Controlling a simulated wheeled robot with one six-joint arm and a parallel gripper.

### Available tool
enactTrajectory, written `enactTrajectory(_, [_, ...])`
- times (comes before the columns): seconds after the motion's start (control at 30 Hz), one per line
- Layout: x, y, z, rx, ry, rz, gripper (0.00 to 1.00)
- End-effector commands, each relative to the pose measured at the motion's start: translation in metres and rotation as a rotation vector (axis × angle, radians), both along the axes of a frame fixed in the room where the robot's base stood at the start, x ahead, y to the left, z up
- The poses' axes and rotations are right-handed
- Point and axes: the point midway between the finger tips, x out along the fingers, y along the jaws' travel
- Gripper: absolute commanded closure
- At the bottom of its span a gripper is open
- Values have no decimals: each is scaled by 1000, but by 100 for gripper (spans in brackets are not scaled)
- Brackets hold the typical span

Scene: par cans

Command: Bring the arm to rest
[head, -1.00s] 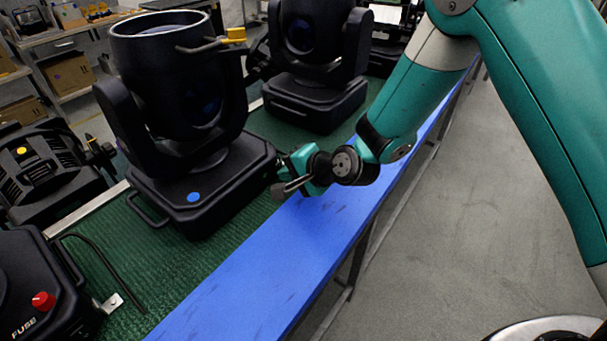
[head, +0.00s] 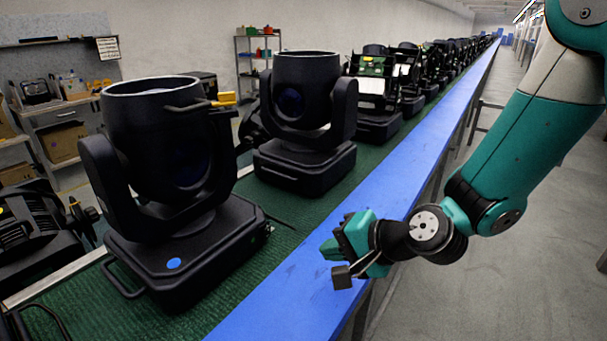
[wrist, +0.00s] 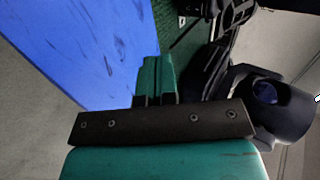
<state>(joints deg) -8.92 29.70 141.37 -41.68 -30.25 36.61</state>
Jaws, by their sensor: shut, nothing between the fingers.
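My gripper (head: 333,251) is teal and hangs at the end of my teal arm, just above the blue edge strip (head: 290,290) of the long bench, on the right side of the nearest lamp. In the wrist view its teal fingers (wrist: 155,78) are together with nothing between them. The gripper is apart from the lamps. My forearm reaches in from the upper right over the aisle.
The nearest black moving-head lamp (head: 165,250), with a blue dot on its base, stands on the green mat (head: 75,315). A second lamp (head: 300,165) and several more stand farther along. A yellow piece (head: 224,98) sits by the nearest lamp's rim. The grey floor (head: 470,300) at right is clear.

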Motion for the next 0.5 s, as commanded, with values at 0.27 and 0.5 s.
enactTrajectory(0.27, [-75,-2,63,-312,-129,496,100])
enactTrajectory(0.5, [-159,-43,102,-612,-189,935,100])
